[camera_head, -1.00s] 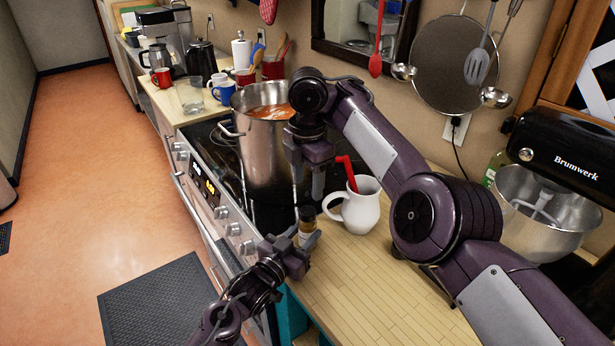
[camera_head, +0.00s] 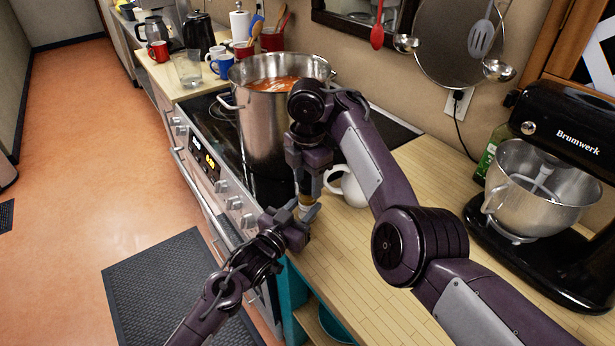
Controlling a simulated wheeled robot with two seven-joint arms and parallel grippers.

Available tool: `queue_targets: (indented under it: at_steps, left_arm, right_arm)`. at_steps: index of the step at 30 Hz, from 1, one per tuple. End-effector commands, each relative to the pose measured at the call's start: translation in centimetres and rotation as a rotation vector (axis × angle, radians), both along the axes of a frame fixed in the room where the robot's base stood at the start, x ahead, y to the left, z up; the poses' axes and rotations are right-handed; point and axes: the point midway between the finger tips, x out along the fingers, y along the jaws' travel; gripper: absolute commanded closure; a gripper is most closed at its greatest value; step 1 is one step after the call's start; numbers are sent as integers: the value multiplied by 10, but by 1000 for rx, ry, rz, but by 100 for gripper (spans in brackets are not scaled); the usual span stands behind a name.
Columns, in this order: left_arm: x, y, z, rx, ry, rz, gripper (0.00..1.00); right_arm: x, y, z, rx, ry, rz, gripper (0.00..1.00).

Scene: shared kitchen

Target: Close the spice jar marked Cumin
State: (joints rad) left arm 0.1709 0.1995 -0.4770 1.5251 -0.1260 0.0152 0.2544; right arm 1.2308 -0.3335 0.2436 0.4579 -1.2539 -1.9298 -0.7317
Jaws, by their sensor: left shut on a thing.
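The small spice jar (camera_head: 305,203) shows brownish between my two grippers, at the front edge of the counter by the stove. Its label is too small to read. My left gripper (camera_head: 297,218) is shut on its body from the left. My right gripper (camera_head: 306,183) points down right above the jar. Its two fingers stand apart, one on each side of the jar's top. The fingers hide the top, so I cannot tell how the lid sits or whether they touch it.
A white mug (camera_head: 350,190) stands close to my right gripper, partly behind my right arm. A large steel pot (camera_head: 262,135) of red soup is on the stove behind. A black stand mixer (camera_head: 560,140) stands at the right. The front wooden counter (camera_head: 370,270) is clear.

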Motion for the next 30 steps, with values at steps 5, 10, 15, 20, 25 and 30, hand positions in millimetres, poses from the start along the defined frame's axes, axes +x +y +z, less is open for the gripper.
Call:
queue_targets:
  at_steps: [5, 10, 15, 20, 25, 30]
  left_arm:
    - [0, 0, 0, 1, 1, 0, 100]
    - [0, 0, 0, 1, 1, 0, 100]
    - [0, 0, 0, 1, 1, 0, 100]
    - [0, 0, 0, 0, 0, -1, 100]
    - [0, 0, 0, 1, 1, -1, 100]
    - [0, 0, 0, 1, 1, -1, 100]
  right_arm:
    - [0, 0, 0, 0, 0, 0, 74]
    - [0, 0, 0, 0, 0, -1, 94]
    - [0, 0, -1, 0, 0, -154, 94]
    - [0, 0, 0, 0, 0, -288, 94]
    - [0, 0, 0, 0, 0, -287, 94]
    - [0, 0, 0, 0, 0, -285, 51]
